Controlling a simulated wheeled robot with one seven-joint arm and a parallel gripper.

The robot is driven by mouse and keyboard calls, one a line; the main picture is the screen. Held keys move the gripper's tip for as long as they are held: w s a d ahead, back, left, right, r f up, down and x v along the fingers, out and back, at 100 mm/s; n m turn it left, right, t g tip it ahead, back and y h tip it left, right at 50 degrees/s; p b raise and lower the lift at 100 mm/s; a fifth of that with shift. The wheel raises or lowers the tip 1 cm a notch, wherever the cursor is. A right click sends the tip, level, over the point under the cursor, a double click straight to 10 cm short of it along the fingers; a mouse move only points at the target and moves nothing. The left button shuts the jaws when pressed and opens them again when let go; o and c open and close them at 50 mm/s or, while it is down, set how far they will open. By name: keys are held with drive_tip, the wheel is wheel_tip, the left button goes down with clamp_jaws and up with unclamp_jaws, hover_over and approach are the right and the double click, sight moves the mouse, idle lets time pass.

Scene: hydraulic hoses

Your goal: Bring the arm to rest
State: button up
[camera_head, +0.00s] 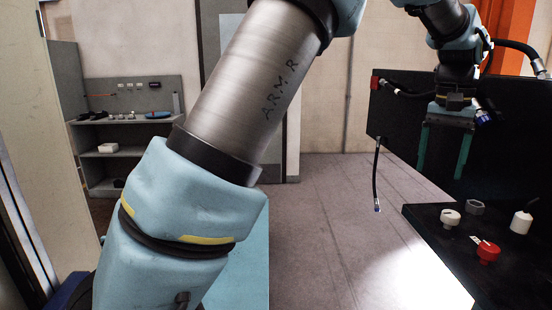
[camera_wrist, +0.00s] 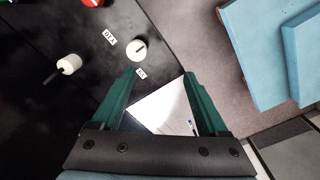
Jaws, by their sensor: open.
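My arm crosses the head view from the lower left to the upper right. My gripper (camera_head: 444,165) hangs at the upper right with its green fingers pointing down, in front of the black panel (camera_head: 400,118) and above the black bench top (camera_head: 425,225). Its fingers are spread apart, with nothing held between them in the head view. In the wrist view, my gripper (camera_wrist: 158,72) is also open.
On the bench are a white cap (camera_head: 450,217), a grey nut-like part (camera_head: 475,207), a red cap (camera_head: 488,252) and a white part (camera_head: 521,223). A black hose (camera_head: 376,170) hangs from the panel. Shelves (camera_head: 115,165) stand at the back left. The middle floor is clear.

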drive_tip(key=w+a+f+n, duration=0.25)
drive_tip(key=w+a, duration=0.25)
drive_tip(key=a, duration=0.6)
drive_tip(key=w+a+f+n, duration=0.1)
drive_tip(key=w+a+f, duration=0.3)
drive_tip(key=a, duration=0.7)
drive_tip(key=s+a+f+n, duration=0.1)
drive_tip(key=s+a+f, duration=0.1)
drive_tip(key=a, duration=0.5)
drive_tip(key=s+a+f+n+t, duration=0.1)
drive_tip(key=s+a+f, duration=0.2)
drive_tip(key=a, duration=0.5)
drive_tip(key=s+a+f+n, duration=0.2)
drive_tip(key=s+a, duration=0.1)
drive_tip(key=a, duration=0.5)
drive_tip(key=shift+a+f+t, duration=0.25)
drive_tip(key=shift+f+t, duration=0.05)
drive_tip(key=shift+f, duration=0.05)
